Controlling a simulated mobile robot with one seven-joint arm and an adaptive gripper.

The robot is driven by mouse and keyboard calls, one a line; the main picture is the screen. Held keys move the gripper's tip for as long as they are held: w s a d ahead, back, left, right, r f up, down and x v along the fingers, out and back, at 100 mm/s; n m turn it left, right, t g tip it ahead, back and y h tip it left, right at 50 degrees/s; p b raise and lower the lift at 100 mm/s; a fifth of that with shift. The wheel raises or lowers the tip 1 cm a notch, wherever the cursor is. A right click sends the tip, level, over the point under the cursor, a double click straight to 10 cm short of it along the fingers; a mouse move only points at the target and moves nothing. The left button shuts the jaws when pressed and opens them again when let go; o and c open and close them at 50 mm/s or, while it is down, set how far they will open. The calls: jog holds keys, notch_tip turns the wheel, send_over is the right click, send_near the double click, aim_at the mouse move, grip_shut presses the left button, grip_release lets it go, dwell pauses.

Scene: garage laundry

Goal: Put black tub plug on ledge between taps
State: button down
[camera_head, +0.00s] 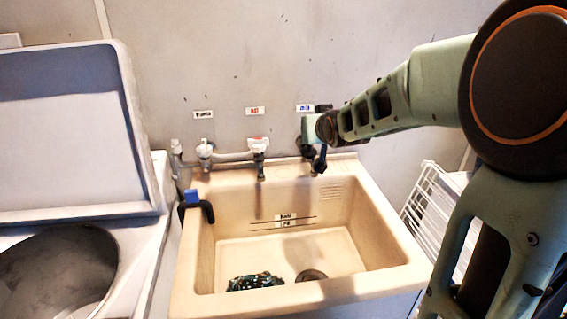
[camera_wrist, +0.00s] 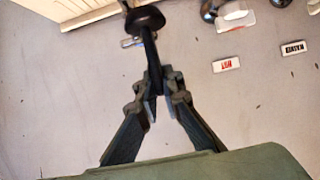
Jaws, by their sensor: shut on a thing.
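My gripper (camera_wrist: 152,88) is shut on the black tub plug (camera_wrist: 145,20), holding it by its narrow stem with the round dark disc beyond the fingertips. In the head view my gripper (camera_head: 318,160) is at the back right of the sink, in front of the wall by the blue label. The plug is hard to tell from the dark fingers there. The ledge (camera_head: 285,172) is the sink's cream back rim. The middle tap (camera_head: 258,147) stands left of my gripper under the red label, and the left tap (camera_head: 205,150) farther left. My gripper largely hides the right tap.
The cream sink basin (camera_head: 350,235) holds a dark patterned bundle (camera_head: 255,282) beside the drain (camera_head: 311,275). A black hooked hose with a blue part (camera_head: 192,197) hangs over the left rim. A washing machine (camera_head: 75,130) with raised lid stands left, a white wire rack (camera_head: 432,205) right.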

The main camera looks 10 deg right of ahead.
jog(key=shift+w+a+f+b, duration=0.3)
jog(key=shift+w+a+f, duration=0.6)
jog(key=shift+w+f, duration=1.05)
jog(key=shift+w+a+f+b, duration=0.3)
jog(key=shift+w+a+f, duration=0.55)
jog(key=shift+w+f, duration=1.1)
jog(key=shift+w+a+f+b, duration=0.3)
jog(key=shift+w+a+f, duration=0.6)
jog(key=shift+w+f, duration=1.05)
jog(key=shift+s+f, duration=0.3)
jog(key=shift+f, duration=0.15)
jog(key=c, duration=2.1)
grip_release()
